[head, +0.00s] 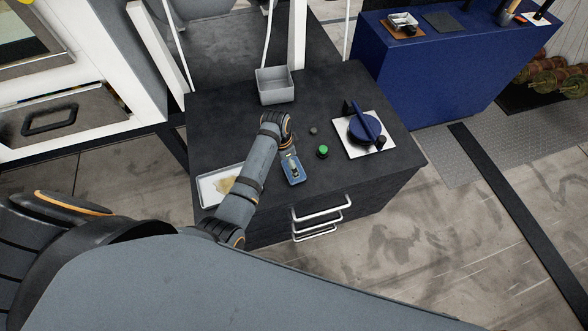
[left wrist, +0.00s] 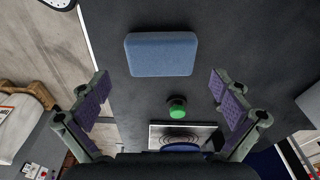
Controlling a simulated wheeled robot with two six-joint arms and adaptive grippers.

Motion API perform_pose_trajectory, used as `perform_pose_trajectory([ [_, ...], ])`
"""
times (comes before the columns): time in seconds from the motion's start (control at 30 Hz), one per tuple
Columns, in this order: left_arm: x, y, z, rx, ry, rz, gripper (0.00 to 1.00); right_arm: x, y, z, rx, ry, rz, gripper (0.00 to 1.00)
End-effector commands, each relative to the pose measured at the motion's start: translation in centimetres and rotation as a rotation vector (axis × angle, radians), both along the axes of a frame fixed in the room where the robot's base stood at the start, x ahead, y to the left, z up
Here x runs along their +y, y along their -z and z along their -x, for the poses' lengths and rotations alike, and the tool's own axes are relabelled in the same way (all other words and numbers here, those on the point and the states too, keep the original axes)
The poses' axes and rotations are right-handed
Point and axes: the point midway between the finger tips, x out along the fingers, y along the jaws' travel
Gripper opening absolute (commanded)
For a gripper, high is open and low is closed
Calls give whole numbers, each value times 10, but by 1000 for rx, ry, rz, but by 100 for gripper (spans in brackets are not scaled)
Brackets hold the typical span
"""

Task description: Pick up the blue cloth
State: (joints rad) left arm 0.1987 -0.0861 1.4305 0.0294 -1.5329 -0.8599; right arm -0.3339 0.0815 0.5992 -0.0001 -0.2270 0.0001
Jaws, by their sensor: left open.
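The blue cloth (head: 294,179) lies on the dark top of the drawer cabinet, near its front edge. In the left wrist view it is a flat blue rectangle (left wrist: 161,54) with rounded corners, fully visible and with nothing on it. My left gripper (head: 291,161) covers part of the cloth in the head view. In its wrist view the left gripper (left wrist: 160,88) is open and empty, with its two fingers wide apart. The cloth lies beyond the fingertips, apart from them. The exact height above it cannot be told. My right gripper is not in view.
A green button (head: 323,152) and a small dark knob (head: 313,130) stand right of the cloth. A grey bin (head: 275,87) stands at the back. A white tray (head: 205,191) is at the left.

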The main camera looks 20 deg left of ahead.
Motion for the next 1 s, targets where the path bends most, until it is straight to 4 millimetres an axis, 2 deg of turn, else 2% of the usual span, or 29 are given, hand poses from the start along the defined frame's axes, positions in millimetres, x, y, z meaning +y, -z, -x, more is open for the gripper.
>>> perform_pose_trajectory([
  [0.07,0,3,-1,-1,0,0,100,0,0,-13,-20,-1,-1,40],
  [0.2,-2,9,-1,1,0,1,100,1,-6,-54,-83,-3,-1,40],
  [0.3,-7,24,-3,4,0,0,100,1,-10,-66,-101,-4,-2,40],
  [0.37,-10,33,-6,2,0,1,100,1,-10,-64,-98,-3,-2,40],
  [0.5,-11,52,-7,0,-1,0,100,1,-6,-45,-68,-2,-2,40],
  [0.63,-11,54,-8,-2,-1,0,100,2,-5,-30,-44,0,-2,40],
  [0.77,-11,54,-7,-1,-1,0,99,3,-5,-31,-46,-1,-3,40],
  [1.0,-11,54,-7,-1,-1,0,67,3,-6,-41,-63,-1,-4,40],
])
